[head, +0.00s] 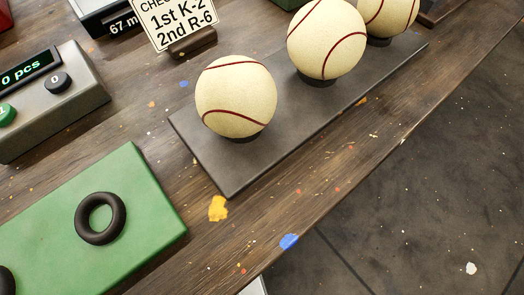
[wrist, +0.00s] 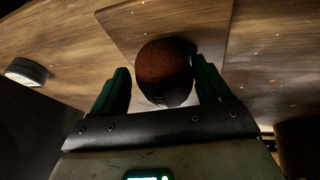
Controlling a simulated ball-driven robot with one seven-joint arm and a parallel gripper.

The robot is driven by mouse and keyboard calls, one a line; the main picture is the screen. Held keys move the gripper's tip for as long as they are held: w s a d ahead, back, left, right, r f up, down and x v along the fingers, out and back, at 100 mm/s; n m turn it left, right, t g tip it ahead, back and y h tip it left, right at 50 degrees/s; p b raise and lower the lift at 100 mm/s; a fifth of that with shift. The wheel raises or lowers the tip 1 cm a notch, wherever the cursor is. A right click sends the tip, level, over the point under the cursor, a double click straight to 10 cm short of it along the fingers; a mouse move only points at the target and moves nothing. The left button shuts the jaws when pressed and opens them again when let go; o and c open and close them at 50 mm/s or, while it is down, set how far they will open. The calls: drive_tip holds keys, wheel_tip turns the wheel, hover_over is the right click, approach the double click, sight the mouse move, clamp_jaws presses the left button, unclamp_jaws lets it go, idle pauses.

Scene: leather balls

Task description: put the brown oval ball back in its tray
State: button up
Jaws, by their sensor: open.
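The brown oval ball (wrist: 166,72) shows in the wrist view, dark reddish-brown, between the two green fingers of my gripper (wrist: 160,82). The fingers are open, one on each side of the ball. A gap shows at the left finger; the right finger is close to the ball, and I cannot tell whether it touches. Behind the ball is a flat brown panel (wrist: 125,25); I cannot tell whether the ball rests on it. The head view shows neither the brown ball nor my gripper. I cannot tell which thing is the ball's tray.
In the head view, a dark slab (head: 210,165) holds cream balls (head: 236,97) with red seams. A green block (head: 150,205) bears a black ring (head: 101,218). A grey counter box (head: 60,105) and a sign (head: 172,20) stand behind. The table's edge runs along the right.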

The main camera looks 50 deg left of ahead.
drive_tip(key=shift+s+f, duration=0.45)
drive_tip(key=shift+f, duration=0.25)
drive_tip(key=shift+a+r, duration=0.1)
drive_tip(key=shift+r, duration=0.4)
drive_tip(key=p+v, duration=0.6)
drive_tip(key=v, duration=0.6)
drive_tip(key=shift+w+r, duration=0.25)
drive_tip(key=shift+r, duration=0.1)
drive_tip(key=w+d+m+h, duration=0.1)
drive_tip(key=w+d+m, duration=0.25)
drive_tip(key=d, duration=0.65)
drive_tip(key=w+d+m+h, duration=0.2)
drive_tip(key=w+d+m, duration=0.15)
drive_tip(key=d, duration=0.65)
drive_tip(key=s+d+r+m, duration=0.1)
drive_tip(key=s+d+m, duration=0.2)
drive_tip(key=d, duration=0.3)
drive_tip(key=s+d+r+m+g, duration=0.1)
drive_tip(key=s+d+m, duration=0.2)
drive_tip(key=d, duration=0.4)
drive_tip(key=s+d+r+m+g+h, duration=0.1)
drive_tip(key=s+d+m, duration=0.2)
drive_tip(key=d, duration=0.3)
drive_tip(key=shift+s+d+r+m, duration=0.2)
drive_tip(key=shift+s+m, duration=0.1)
drive_tip(key=shift+s, duration=0.25)
